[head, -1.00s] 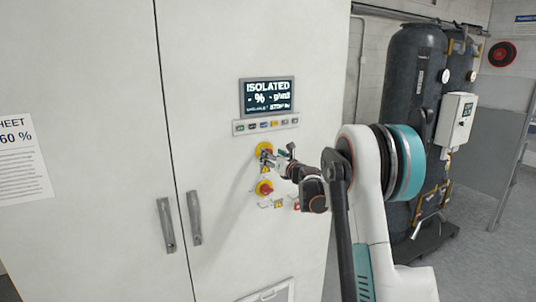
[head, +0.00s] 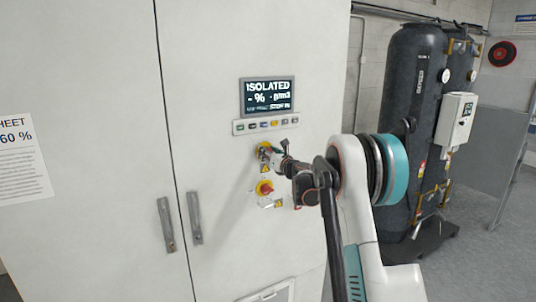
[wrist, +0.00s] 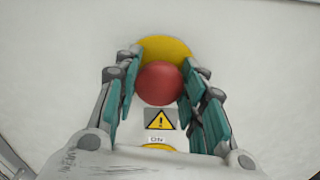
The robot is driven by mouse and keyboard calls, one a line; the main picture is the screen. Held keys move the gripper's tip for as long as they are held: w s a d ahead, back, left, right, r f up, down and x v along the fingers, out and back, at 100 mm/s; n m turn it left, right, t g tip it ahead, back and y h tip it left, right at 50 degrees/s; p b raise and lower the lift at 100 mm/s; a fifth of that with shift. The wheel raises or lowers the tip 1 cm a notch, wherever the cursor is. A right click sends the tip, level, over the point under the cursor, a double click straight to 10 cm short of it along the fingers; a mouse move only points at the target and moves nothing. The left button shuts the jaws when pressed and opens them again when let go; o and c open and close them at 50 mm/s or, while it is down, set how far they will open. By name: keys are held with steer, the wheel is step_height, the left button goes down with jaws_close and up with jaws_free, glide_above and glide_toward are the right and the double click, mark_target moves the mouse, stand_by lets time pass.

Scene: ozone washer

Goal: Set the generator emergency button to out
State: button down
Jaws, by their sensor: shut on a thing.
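The generator emergency button is a round red mushroom head (wrist: 160,83) on a yellow disc (wrist: 164,47), seen in the wrist view. My gripper (wrist: 161,80) has its teal-padded fingers on both sides of the red head and is shut on it. In the head view, my gripper (head: 270,153) is at the upper yellow disc (head: 262,147) on the white cabinet door, and it hides most of the button. I cannot tell from these frames whether the button is in or out.
A red and yellow switch (head: 264,188) sits just below my gripper. Door handles (head: 195,217) are lower left. Dark tanks (head: 412,100) stand at right.

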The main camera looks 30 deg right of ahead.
steer(key=shift+s+b, duration=0.4)
steer(key=shift+s, duration=0.25)
steer(key=c, duration=1)
jaws_free()
steer(key=s, duration=1.2)
steer(key=shift+d, duration=0.25)
